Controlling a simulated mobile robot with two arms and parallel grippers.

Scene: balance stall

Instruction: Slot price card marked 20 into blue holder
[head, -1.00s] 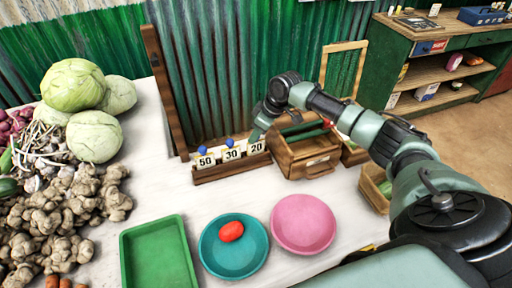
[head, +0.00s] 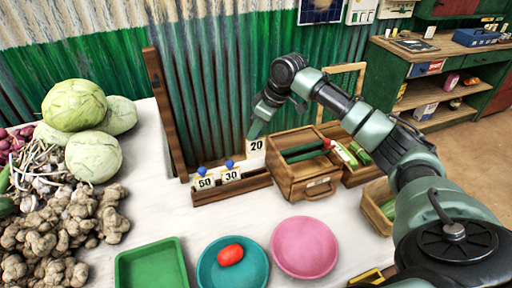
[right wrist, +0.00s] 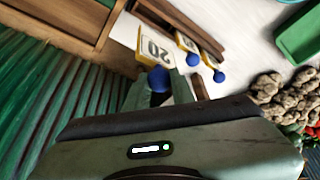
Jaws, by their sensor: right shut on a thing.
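The white price card marked 20 (head: 256,147) is held upright in my right gripper (head: 257,128), raised above the right end of the wooden card rack (head: 240,187). In the right wrist view the card (right wrist: 154,46) shows upside down, with a blue knob (right wrist: 158,79) between the fingers. The cards marked 50 (head: 205,183) and 30 (head: 231,175), each with a blue knob, stand in the rack. I cannot make out a blue card holder in these views. My left gripper is not in view.
A wooden crate (head: 312,182) stands right of the rack. A green tray (head: 124,270), a teal bowl with a red item (head: 206,276) and a pink bowl (head: 304,247) lie in front. Cabbages (head: 75,106) and ginger (head: 50,222) fill the left. Bare white table shows between.

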